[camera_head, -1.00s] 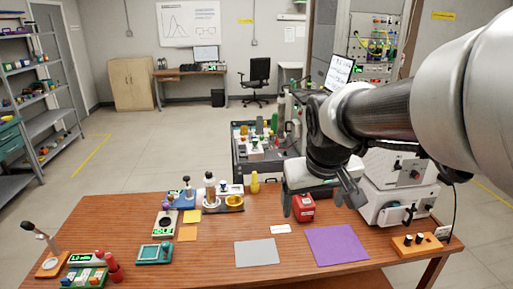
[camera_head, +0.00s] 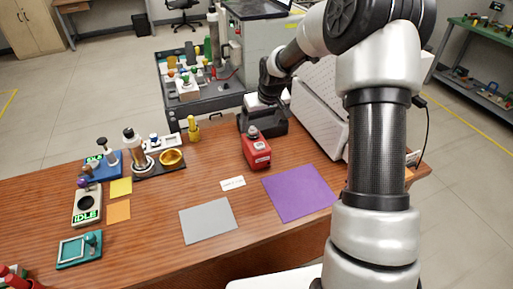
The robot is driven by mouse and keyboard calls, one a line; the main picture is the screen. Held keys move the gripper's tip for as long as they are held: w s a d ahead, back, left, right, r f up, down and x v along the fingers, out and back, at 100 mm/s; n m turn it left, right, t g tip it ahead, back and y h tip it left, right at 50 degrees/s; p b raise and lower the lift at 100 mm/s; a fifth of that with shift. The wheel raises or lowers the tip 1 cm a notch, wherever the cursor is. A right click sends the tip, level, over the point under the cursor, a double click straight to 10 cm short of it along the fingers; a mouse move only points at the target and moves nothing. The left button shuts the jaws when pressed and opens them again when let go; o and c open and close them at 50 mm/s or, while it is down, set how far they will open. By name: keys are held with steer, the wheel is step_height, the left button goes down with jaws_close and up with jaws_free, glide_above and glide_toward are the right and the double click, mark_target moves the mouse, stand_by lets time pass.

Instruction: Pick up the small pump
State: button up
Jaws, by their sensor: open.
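A small red device with a grey knob on top, apparently the small pump (camera_head: 257,154), stands upright on the wooden table. It is just left of and behind the purple mat. My gripper (camera_head: 263,122), dark with a pale top, is open and close to the far side of the pump, at about the height of its knob. The pump hides part of the gripper, so I cannot tell whether the fingers touch it or stand around it.
The purple mat (camera_head: 300,192), grey mat (camera_head: 208,220) and white label (camera_head: 232,183) lie in front of the pump. A white machine (camera_head: 318,115) stands close on the right. A yellow bottle (camera_head: 193,130) and a dark tray with a gold bowl (camera_head: 171,157) are at left.

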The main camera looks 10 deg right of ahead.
glide_toward(256, 141)
steer(key=x, duration=0.5)
steer(key=shift+w+a, duration=0.1)
steer(key=shift+a, duration=0.1)
steer(key=shift+x, duration=2.7)
steer(key=shift+d, duration=0.2)
steer(key=shift+c, duration=0.5)
steer(key=shift+s, duration=0.25)
steer(key=c, duration=1.4)
steer(key=shift+w, duration=0.1)
steer(key=shift+c, duration=0.9)
